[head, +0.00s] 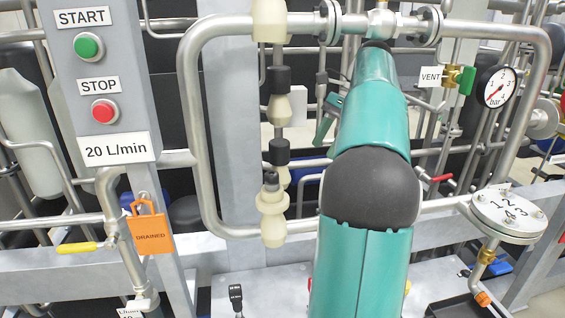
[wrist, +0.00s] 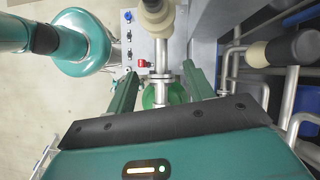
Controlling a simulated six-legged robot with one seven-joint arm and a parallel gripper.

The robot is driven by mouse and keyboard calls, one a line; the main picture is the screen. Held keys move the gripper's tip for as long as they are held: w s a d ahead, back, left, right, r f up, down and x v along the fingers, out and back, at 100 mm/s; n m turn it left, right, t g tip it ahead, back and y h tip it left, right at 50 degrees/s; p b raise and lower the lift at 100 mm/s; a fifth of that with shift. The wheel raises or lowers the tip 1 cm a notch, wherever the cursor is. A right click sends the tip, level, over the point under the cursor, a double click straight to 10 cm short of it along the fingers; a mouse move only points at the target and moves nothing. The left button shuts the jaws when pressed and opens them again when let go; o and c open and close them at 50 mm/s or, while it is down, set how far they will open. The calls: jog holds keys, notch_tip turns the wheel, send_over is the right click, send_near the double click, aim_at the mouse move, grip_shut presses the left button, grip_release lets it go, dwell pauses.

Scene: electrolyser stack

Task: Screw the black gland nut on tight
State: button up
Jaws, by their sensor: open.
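Two black nut-like collars show in the head view, an upper one (head: 279,80) and a lower one (head: 279,152), each above a cream fitting. I cannot tell which is the gland nut. Below them a larger cream fitting (head: 272,210) with a dark grey tip stands on the pipe loop. My gripper (wrist: 164,70) is open in the wrist view, its two green fingers apart with nothing held between them. A flanged steel pipe shows beyond the fingers. In the head view my teal arm reaches away to the right of the collars and hides part of the scene.
A steel pipe loop (head: 207,130) surrounds the collars. A grey post with START and STOP buttons (head: 104,111) stands left, with an orange DRAINED tag (head: 149,234) below. A pressure gauge (head: 497,87), VENT valve (head: 460,78) and round numbered flange (head: 508,212) are at right.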

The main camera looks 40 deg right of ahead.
send_over(271, 174)
jog(key=s+d, duration=0.2)
jog(key=d, duration=0.1)
jog(key=shift+w+a+f, duration=0.2)
jog(key=x, duration=0.3)
jog(key=shift+w+f, duration=0.1)
jog(key=shift+f, duration=0.25)
jog(key=shift+w+a+f, duration=0.15)
jog(key=shift+a+f, duration=0.05)
jog(key=shift+f, duration=0.2)
jog(key=shift+c, duration=0.3)
jog(key=c, duration=1.1)
jog(key=m+t, duration=0.1)
jog(key=m, duration=0.1)
jog(key=m+h, duration=0.1)
jog(key=m, duration=0.1)
jog(key=shift+s+a+r+t, duration=0.1)
jog(key=shift+s+a+t, duration=0.1)
jog(key=shift+t, duration=0.2)
grip_shut()
jog(key=shift+d+m+t+h, duration=0.1)
jog(key=shift+m+t+h, duration=0.25)
jog(key=shift+m, duration=0.55)
